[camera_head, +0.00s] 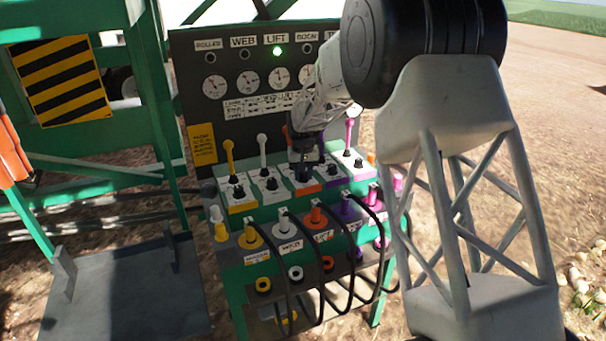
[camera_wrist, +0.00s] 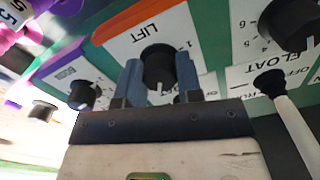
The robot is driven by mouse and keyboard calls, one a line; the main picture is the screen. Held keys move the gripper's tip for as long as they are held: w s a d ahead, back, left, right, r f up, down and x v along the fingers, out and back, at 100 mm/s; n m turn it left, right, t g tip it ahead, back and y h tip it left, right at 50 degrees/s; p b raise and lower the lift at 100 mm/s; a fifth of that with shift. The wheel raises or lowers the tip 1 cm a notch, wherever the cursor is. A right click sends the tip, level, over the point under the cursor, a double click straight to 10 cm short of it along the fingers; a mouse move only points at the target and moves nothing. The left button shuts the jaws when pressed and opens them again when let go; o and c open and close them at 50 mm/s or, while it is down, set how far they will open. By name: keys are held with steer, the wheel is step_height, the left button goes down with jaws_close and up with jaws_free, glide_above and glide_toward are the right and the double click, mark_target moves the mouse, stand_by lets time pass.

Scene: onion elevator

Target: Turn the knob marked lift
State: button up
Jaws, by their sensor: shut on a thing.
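The lift knob (camera_wrist: 158,66) is a black round knob with a white pointer mark, on a white plate (camera_wrist: 125,42) printed LIFT. My gripper (camera_wrist: 160,82) is shut on this knob, one finger on each side of it. In the head view my gripper (camera_head: 304,160) reaches down to the orange-edged control plate (camera_head: 309,189) in the middle of the console and mostly hides the knob there. A green lamp (camera_head: 278,51) is lit under the LIFT label on the upright gauge panel.
Neighbouring black knobs (camera_head: 271,184) and (camera_head: 331,169) stand close on both sides. Upright levers, one yellow (camera_head: 229,158), one white (camera_head: 262,150) and one pink (camera_head: 349,132), rise behind the knobs. Black cables (camera_head: 318,283) hang from the sockets below. A FLOAT knob (camera_wrist: 298,20) is nearby in the wrist view.

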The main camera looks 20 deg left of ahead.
steer(key=m, duration=0.6)
stand_by(0.5)
steer(key=o, duration=0.9)
steer(key=shift+o, duration=0.2)
steer(key=shift+r, duration=0.15)
steer(key=shift+r, duration=3.8)
steer(key=shift+d, duration=0.1)
